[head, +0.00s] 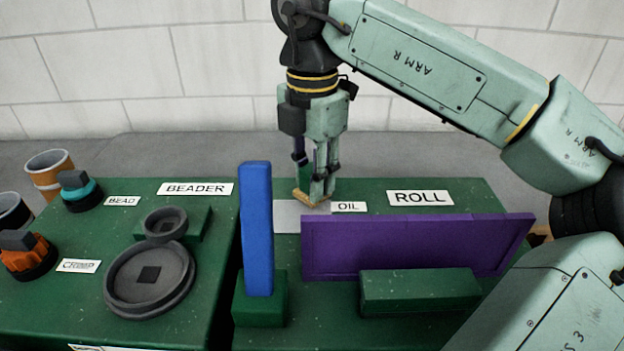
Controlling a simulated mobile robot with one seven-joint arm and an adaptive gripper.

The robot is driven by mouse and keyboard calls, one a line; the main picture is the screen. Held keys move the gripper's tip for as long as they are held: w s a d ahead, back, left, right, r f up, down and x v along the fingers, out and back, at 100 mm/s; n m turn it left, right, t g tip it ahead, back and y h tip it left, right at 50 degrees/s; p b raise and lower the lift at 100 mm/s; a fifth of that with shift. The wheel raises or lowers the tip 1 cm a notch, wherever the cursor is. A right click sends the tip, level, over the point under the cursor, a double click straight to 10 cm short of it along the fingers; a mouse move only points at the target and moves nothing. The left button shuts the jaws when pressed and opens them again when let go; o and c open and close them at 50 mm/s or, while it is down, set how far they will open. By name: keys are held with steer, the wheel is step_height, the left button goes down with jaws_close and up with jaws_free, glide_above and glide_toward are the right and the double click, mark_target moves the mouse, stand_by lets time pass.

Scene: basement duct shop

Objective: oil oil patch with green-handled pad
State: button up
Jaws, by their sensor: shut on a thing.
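My gripper (316,190) points down over the far part of the right-hand green bench and is shut on the green-handled pad (303,197). A bit of green handle shows between the fingers, and the tan pad shows below the fingertips. The oil patch (286,219) is a light grey rectangle on the bench top, left of the OIL label (348,207). The pad is at the patch's far right part; I cannot tell whether it touches the surface. The purple panel hides the patch's near right part.
A purple panel (410,245) stands upright close in front of the patch, behind a green block (420,291). A tall blue bar (257,230) stands at front left. The BEADER bench (215,275) at left holds dark round dies (150,280) and knobs (80,190).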

steer(key=shift+a+f, duration=0.1)
steer(key=shift+a, duration=0.7)
steer(key=shift+s+b, duration=0.7)
steer(key=shift+s, duration=0.55)
steer(key=shift+s+b, duration=0.6)
steer(key=shift+s, duration=2.4)
steer(key=shift+a+r, duration=0.3)
steer(key=shift+a, duration=0.55)
steer(key=shift+w+f+p, duration=0.2)
steer(key=shift+w+p, duration=0.4)
steer(key=shift+w, duration=3.7)
step_height(320, 180, up, 5)
steer(key=p, duration=0.3)
steer(key=shift+f, duration=0.2)
steer(key=shift+r, duration=0.75)
